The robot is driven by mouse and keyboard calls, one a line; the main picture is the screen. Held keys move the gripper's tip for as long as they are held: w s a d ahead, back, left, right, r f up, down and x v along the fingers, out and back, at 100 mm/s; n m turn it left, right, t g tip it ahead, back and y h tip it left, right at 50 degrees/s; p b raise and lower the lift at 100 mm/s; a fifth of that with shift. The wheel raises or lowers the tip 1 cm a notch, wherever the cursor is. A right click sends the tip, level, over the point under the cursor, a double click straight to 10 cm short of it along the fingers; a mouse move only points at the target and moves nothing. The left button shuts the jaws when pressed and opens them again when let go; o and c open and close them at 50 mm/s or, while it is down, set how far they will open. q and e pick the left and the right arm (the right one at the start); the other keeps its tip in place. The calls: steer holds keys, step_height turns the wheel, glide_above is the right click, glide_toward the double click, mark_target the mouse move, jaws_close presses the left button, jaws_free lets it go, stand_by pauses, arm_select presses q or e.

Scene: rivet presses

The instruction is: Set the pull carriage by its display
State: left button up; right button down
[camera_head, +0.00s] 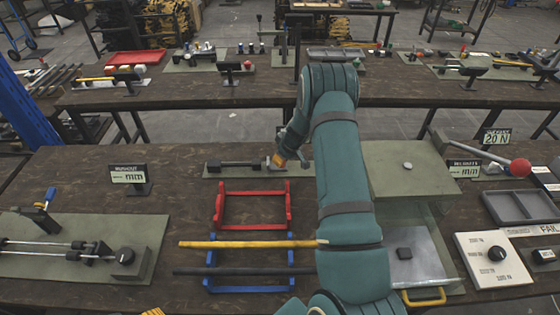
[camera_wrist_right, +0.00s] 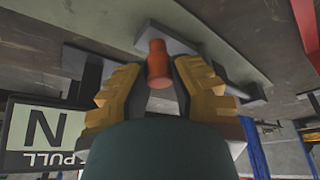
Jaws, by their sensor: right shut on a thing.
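My right gripper (camera_head: 279,160) is over the right end of a slim grey-green base plate (camera_head: 222,172) on the bench. A dark bar unit (camera_head: 236,164) lies along that plate, to the left of the fingers. In the wrist view the yellow fingers of my right gripper (camera_wrist_right: 157,90) are shut on an orange-red knob (camera_wrist_right: 157,62), which stands on a grey part of the carriage. A display (camera_wrist_right: 40,128) marked "N" and "PULL" shows at the left of the wrist view, its number outside the picture. My left gripper is not in view.
A red stand (camera_head: 252,194) and a blue stand (camera_head: 264,289) with a yellow rod (camera_head: 245,243) and a dark rod lie nearer me. A runout display (camera_head: 128,174) stands left. My arm hides the bench right of the fingers; a red ball handle (camera_head: 520,168) is farther right.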

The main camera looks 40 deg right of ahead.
steer(key=c, duration=0.8)
jaws_free()
steer(key=shift+f, duration=0.1)
steer(key=v, duration=1.2)
steer(key=shift+w, duration=0.1)
